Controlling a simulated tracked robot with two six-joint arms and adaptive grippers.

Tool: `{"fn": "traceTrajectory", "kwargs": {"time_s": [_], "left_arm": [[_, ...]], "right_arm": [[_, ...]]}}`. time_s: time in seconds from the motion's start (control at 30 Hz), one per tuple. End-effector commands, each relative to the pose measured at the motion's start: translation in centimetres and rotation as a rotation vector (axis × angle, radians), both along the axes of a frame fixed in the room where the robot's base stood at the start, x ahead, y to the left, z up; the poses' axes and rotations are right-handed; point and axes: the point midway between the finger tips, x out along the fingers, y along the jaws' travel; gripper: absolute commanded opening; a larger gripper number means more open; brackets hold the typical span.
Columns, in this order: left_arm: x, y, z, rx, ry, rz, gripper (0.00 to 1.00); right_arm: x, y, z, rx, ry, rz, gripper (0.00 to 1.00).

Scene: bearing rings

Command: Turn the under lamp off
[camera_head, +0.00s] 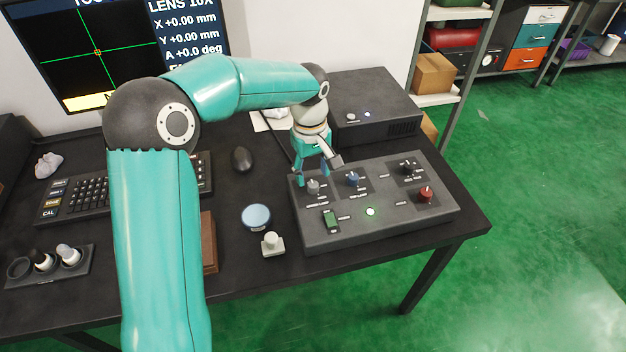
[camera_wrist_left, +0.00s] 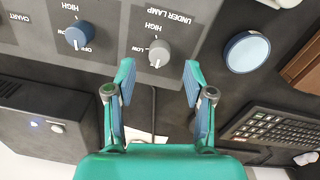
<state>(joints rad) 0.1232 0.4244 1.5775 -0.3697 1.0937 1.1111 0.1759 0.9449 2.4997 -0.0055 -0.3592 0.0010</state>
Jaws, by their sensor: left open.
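The under lamp knob (camera_head: 313,186) is a grey knob on the left part of the dark control box (camera_head: 390,222). In the left wrist view the grey knob (camera_wrist_left: 158,52) is beside the printed words UNDER LAMP, with a pale mark near its lower edge. My left gripper (camera_head: 312,174) is over the box's left back corner, close to this knob. In the left wrist view its open fingers (camera_wrist_left: 160,80) are apart and empty, with the knob just beyond and between the tips. I see no contact. My right gripper is not in view.
A dark unit (camera_head: 372,105) stands behind. A blue round piece (camera_head: 256,216) lies left.

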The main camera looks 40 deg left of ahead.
Motion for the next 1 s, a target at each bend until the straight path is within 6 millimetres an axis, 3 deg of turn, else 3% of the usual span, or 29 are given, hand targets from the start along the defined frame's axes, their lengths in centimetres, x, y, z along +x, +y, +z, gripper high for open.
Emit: {"fn": "traceTrajectory", "kwargs": {"time_s": [0.2, 0.4, 1.0], "left_arm": [[-0.1, 0.0, 4.5, -0.001, -0.004, -0.001, 0.53], [-0.2, 0.1, 7.1, 0.000, -0.001, 0.000, 0.53], [-0.3, 0.1, 7.7, -0.002, 0.001, 0.000, 0.53]], "right_arm": [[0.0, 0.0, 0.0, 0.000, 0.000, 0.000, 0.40], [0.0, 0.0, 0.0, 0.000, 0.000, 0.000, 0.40], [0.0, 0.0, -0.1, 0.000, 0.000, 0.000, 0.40]]}}
